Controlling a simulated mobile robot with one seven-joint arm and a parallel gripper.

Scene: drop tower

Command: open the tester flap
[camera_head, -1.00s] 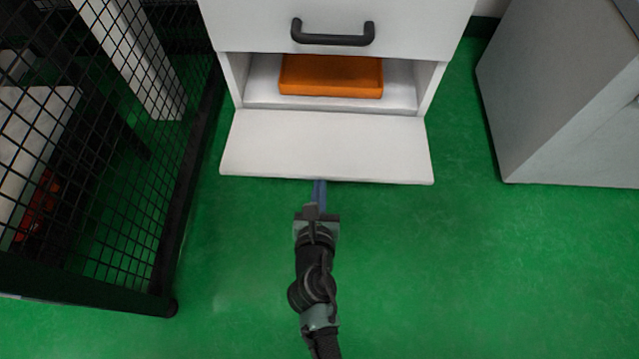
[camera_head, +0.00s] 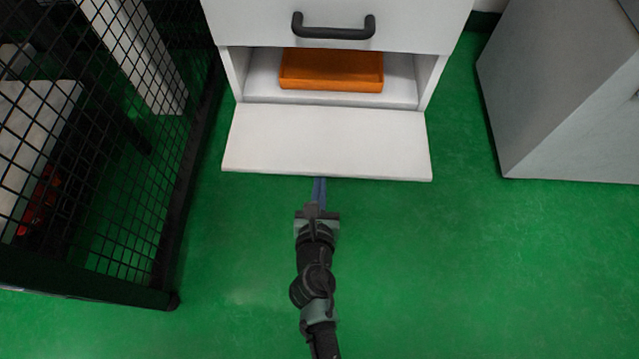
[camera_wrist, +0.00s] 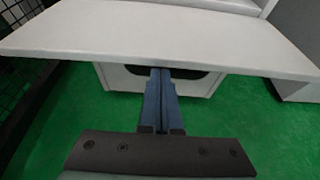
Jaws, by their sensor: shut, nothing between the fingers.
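A black mesh cage (camera_head: 105,180) stands at the left. A grey cabinet (camera_head: 560,100) stands at the right. A drawer with a black handle (camera_head: 333,26) is above the compartment. The green floor (camera_head: 500,270) is clear to the right of my arm.

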